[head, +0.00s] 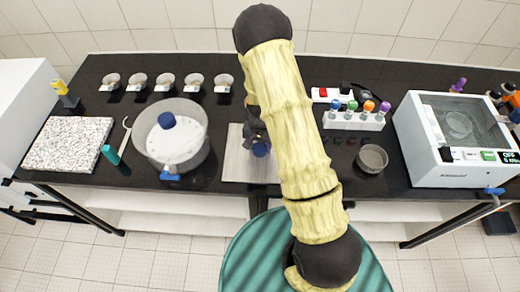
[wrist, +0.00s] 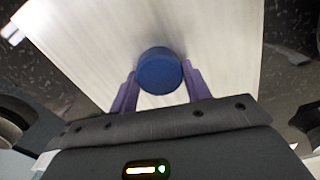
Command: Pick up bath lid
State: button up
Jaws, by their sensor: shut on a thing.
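The bath lid (head: 236,165) looks like a flat brushed-metal plate with a blue round knob (head: 261,149), at the middle of the black bench in the head view. In the wrist view the plate (wrist: 95,50) fills much of the picture, with dark speckled surface beyond its edges. My gripper (wrist: 160,75) has its two purple fingers on either side of the blue knob and is shut on it. In the head view my arm covers the plate's right part. I cannot tell whether the plate rests on something or hangs clear.
Left stands a clear round vessel (head: 146,149) with a white blue-knobbed disc. Several small cups (head: 164,82) line the back. A rack of coloured-top bottles (head: 353,121), a small grey bowl (head: 371,159) and a white machine (head: 450,140) are right. A speckled slab (head: 67,146) lies far left.

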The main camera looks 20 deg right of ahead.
aim_at(260, 146)
jog(key=shift+r, duration=0.15)
notch_tip(260, 146, up, 10)
jog(key=b, duration=0.2)
dwell(1.5)
